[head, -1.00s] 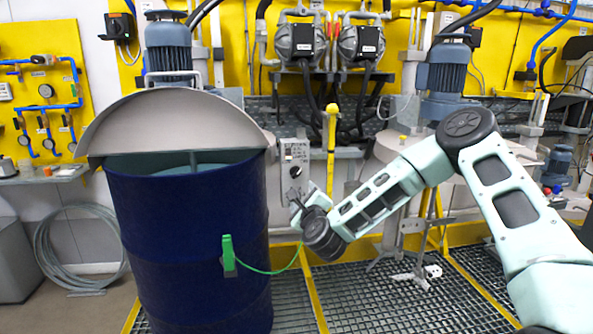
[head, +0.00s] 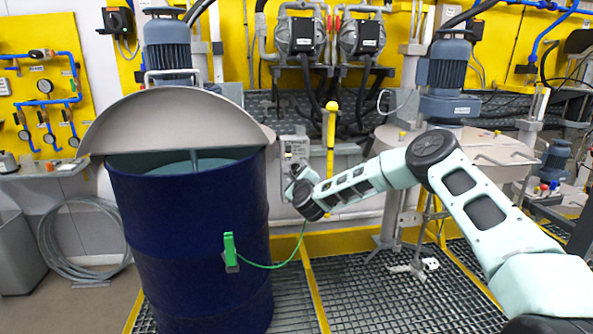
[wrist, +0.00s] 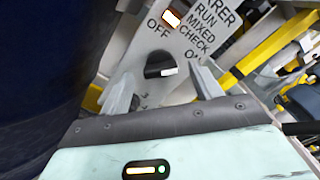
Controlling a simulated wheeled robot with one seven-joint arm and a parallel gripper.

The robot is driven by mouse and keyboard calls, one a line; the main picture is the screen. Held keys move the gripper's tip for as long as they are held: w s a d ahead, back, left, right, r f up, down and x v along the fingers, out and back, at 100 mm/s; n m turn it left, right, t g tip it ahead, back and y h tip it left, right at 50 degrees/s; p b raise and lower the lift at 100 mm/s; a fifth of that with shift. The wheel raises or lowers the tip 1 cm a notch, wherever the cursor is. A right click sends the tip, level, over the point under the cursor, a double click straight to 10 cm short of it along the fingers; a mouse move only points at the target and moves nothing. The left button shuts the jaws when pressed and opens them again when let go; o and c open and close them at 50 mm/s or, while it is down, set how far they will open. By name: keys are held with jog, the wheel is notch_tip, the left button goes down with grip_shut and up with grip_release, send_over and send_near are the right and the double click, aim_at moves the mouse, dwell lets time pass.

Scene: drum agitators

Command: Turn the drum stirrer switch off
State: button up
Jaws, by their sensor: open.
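The stirrer switch panel (head: 295,149) is a grey box just right of the blue drum. In the wrist view its face (wrist: 188,38) shows an OFF label, a partly cut-off label starting with O, and a lit lamp (wrist: 171,18). The black rotary switch (wrist: 159,66) has a white mark at its right end, nearer the O label than OFF. My gripper (wrist: 162,90) is open, its fingers on either side of the switch in the picture, with no visible contact. In the head view my gripper (head: 294,184) is just below the panel, partly hidden by my wrist.
The blue drum (head: 185,240) with a half-raised grey lid (head: 175,120) stands close on the left. A green clamp (head: 230,250) with a cable hangs on it. A yellow post (head: 331,135) stands right of the panel. Floor grating (head: 375,290) lies below.

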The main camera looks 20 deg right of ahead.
jog(key=shift+x, duration=1)
jog(key=c, duration=1)
